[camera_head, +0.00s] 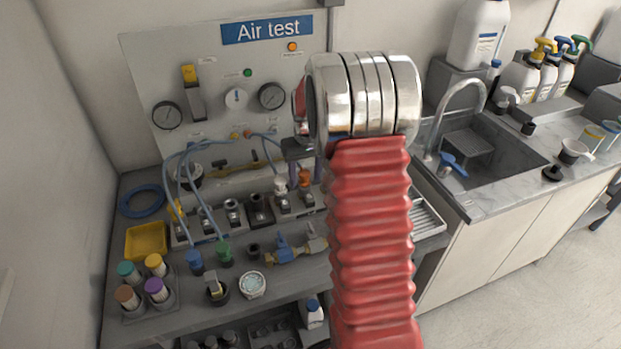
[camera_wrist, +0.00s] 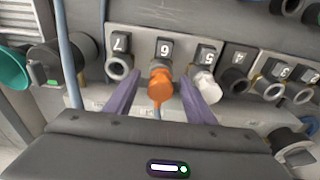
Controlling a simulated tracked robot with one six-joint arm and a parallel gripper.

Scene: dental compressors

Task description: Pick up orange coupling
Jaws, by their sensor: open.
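The orange coupling (camera_wrist: 161,86) sits on the port under the label that reads as 6 in the wrist view. It also shows in the head view (camera_head: 305,178), at the right part of the port row. My gripper (camera_wrist: 163,88) is open, with one purple finger on each side of the coupling and visible gaps to it. In the head view my gripper (camera_head: 303,166) is partly hidden behind my red arm. I cannot tell how far the fingertips are from the coupling in depth.
A white coupling (camera_wrist: 206,86) stands close beside the right finger in the wrist view. Bare dark ports flank them. Blue hoses (camera_head: 182,190) hang left of my gripper. A yellow tray (camera_head: 145,241), capped bottles and a blue valve (camera_head: 288,248) occupy the bench.

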